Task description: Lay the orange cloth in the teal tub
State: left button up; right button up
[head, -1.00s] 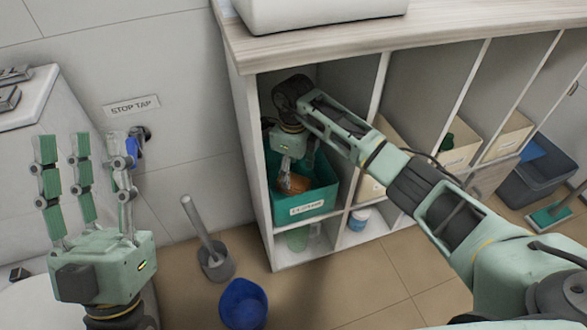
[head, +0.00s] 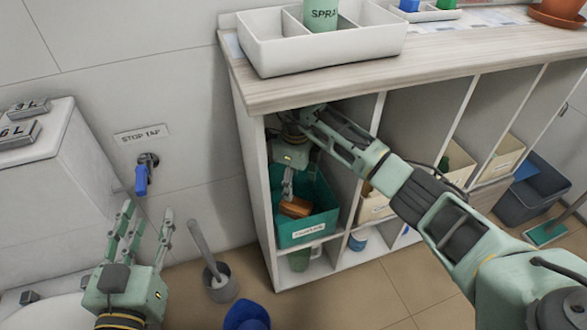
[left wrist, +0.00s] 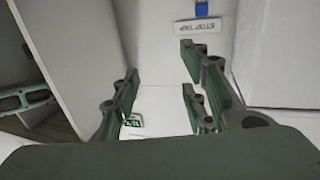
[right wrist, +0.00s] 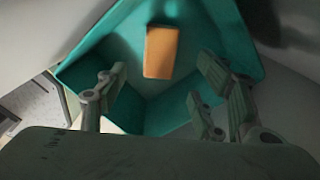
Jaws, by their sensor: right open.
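The teal tub (head: 322,222) stands in the left compartment of the shelf unit and also shows in the right wrist view (right wrist: 160,112). The orange cloth (head: 296,207) lies inside the tub; in the right wrist view the cloth (right wrist: 161,52) is a folded oblong, apart from the fingers. My right gripper (head: 287,190) reaches into the compartment above the tub. Its fingers (right wrist: 160,95) are spread and empty in the right wrist view. My left gripper (head: 142,235) is at the lower left, fingers spread with nothing between them; the left wrist view (left wrist: 160,95) shows it empty too.
The shelf's wooden top (head: 330,72) and side panels close in around my right arm. A white divided caddy (head: 290,55) stands on top. Cream bins (head: 375,205) fill other compartments. A toilet brush holder (head: 221,283) and a blue bucket (head: 246,315) are on the floor.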

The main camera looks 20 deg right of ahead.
pick_arm(q)
jog(key=s+a+f+g+y+p, duration=0.1)
jog(key=s+a+f+g, duration=0.1)
jog(key=f, duration=0.4)
jog(key=s+a+f+g+y+p, duration=0.1)
jog(key=s+a+f+g, duration=0.1)
jog(key=s+f+g, duration=0.2)
jog(key=shift+s+a+f+n+g, duration=0.15)
jog(key=shift+f+n+g, duration=0.15)
jog(key=shift+f+g, duration=0.5)
pick_arm(e)
jog(key=shift+r, duration=1.7)
pick_arm(q)
jog(key=shift+f, duration=0.15)
